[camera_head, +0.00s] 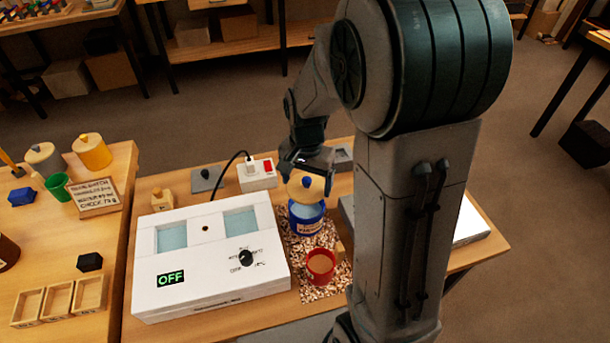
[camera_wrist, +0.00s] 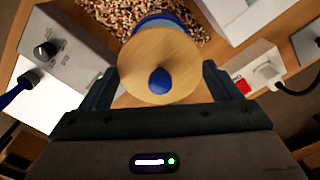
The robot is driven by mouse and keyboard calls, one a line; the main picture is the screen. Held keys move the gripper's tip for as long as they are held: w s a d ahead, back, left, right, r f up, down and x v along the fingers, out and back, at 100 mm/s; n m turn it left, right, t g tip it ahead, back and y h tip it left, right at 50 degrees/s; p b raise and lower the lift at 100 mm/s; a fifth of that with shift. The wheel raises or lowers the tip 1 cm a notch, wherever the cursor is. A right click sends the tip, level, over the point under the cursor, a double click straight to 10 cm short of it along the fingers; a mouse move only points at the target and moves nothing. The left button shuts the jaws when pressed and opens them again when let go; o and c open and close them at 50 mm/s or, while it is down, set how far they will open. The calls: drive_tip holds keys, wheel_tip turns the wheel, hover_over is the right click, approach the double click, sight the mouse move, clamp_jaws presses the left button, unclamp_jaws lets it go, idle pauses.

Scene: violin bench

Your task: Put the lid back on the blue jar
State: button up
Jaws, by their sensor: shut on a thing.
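My gripper (camera_head: 306,168) is shut on a round wooden lid (camera_head: 298,188) with a blue knob. In the wrist view the lid (camera_wrist: 150,62) sits between the two fingers, gripped by its rim, knob facing the camera. The blue jar (camera_head: 307,226) stands upright on a speckled mat (camera_head: 318,290). In the head view the lid is just above and behind the jar's mouth, whose pale blue inside partly shows. In the wrist view the blue jar (camera_wrist: 165,20) is mostly hidden behind the lid. I cannot tell whether lid and jar touch.
A red pot (camera_head: 321,266) stands in front of the jar. A white box with an OFF display (camera_head: 210,262) is close on the left. A power strip (camera_head: 256,174) with a cable is behind it. On the left table are a yellow jar (camera_head: 92,153) and a green cup (camera_head: 58,186).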

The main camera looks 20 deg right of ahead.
drive_tip(key=shift+f+b, duration=1.95)
drive_tip(key=shift+f, duration=0.85)
drive_tip(key=shift+f, duration=0.15)
drive_tip(key=o, duration=0.8)
drive_tip(key=shift+o, duration=0.2)
drive_tip(key=shift+r+p, duration=2.7)
drive_tip(key=shift+r, duration=0.85)
